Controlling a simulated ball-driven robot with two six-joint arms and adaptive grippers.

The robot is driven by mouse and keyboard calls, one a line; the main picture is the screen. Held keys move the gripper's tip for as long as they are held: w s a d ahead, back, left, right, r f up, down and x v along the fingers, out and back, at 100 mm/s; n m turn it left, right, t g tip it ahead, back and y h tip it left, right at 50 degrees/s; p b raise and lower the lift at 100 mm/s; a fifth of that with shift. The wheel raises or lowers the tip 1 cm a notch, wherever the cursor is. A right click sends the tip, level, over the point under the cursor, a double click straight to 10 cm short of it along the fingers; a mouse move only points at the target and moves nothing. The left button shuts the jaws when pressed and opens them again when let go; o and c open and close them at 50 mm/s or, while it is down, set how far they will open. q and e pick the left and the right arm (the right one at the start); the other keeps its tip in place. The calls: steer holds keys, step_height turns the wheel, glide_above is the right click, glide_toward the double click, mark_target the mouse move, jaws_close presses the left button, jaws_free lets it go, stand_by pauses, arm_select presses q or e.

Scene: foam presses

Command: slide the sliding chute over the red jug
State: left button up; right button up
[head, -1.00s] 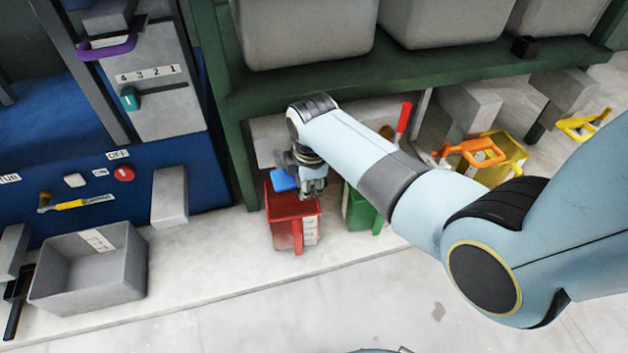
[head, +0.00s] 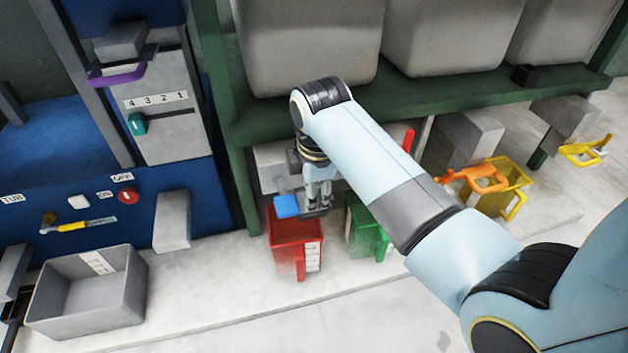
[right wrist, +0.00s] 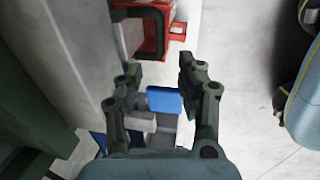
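The red jug (head: 296,250) stands on the pale ledge at the centre of the head view, with a white level label on its front. A flat blue piece (head: 287,206), perhaps the sliding chute's handle, shows above the jug's rim. A grey block (head: 272,160) behind it is partly hidden by my arm; I cannot tell how they join. My right gripper (head: 318,207) points down just right of the blue piece. In the right wrist view its fingers (right wrist: 158,88) stand apart, with the blue piece (right wrist: 165,100) seen between or beyond them. My left gripper is not in view.
The green shelf frame (head: 430,100) overhangs behind. A grey bin (head: 88,300) is at left. The floor in front is clear.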

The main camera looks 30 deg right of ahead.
steer(key=shift+s+r, duration=0.2)
steer(key=shift+r, duration=0.65)
steer(key=shift+s+r, duration=0.15)
steer(key=shift+r, duration=0.7)
